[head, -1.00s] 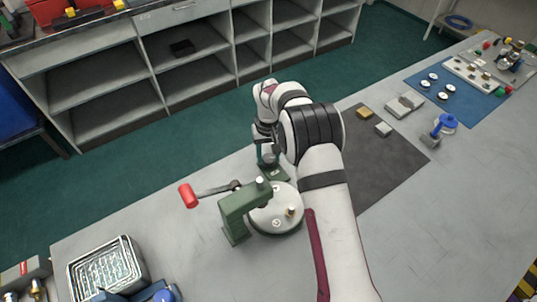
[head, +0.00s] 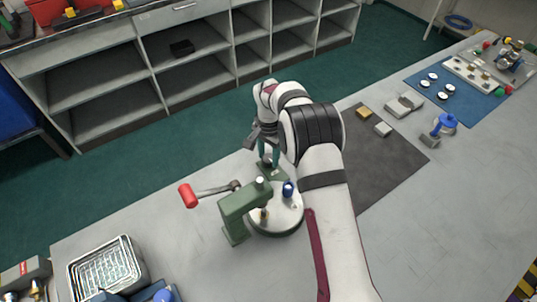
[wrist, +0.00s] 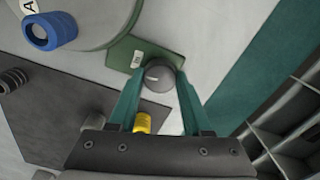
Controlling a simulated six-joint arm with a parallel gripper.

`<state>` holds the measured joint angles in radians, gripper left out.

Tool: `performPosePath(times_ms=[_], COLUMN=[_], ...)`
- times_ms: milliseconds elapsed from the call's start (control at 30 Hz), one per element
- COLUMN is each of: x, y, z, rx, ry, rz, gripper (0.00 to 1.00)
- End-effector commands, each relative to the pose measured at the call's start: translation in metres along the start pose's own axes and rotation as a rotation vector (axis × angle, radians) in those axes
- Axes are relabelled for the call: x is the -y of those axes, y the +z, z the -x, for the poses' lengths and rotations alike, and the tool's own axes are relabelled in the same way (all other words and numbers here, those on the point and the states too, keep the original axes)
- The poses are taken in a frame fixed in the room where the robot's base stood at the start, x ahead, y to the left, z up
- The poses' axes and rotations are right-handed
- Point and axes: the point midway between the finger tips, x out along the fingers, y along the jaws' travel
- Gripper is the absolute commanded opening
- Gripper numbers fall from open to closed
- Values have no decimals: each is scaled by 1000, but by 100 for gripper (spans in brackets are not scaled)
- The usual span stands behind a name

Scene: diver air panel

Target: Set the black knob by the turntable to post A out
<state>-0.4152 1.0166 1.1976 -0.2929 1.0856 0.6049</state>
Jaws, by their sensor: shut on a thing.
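The black knob (wrist: 160,77) is between the two teal fingers of my gripper (wrist: 160,88) in the wrist view, and my gripper is shut on it. A pale mark on the knob's top points roughly left. The knob sits by a green plate (wrist: 120,52) with a small white label too blurred to read. The turntable (wrist: 90,20) is beside it, with a blue-ringed post (wrist: 50,32) next to a label "A". In the head view my gripper (head: 268,158) is behind the turntable (head: 285,222); the blue post (head: 288,188) stands on its far side. The knob is hidden there.
A green bracket (head: 238,208) reaches over the turntable, with a red-handled crank (head: 188,196) to its left. A brass post (head: 264,215) stands on the turntable. A dark mat (head: 390,160) lies right, with small blocks at its far edge. A wire basket (head: 105,265) stands front left.

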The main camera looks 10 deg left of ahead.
Motion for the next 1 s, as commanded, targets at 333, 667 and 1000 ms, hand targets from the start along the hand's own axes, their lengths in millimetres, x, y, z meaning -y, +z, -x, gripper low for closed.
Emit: performPosePath(times_ms=[333, 667, 1000], x=[0, 0, 0], y=[0, 0, 0], z=[0, 0, 0], rx=[1, 1, 0], ry=[1, 1, 1], rz=[-107, -124, -122], gripper=[0, 0, 78])
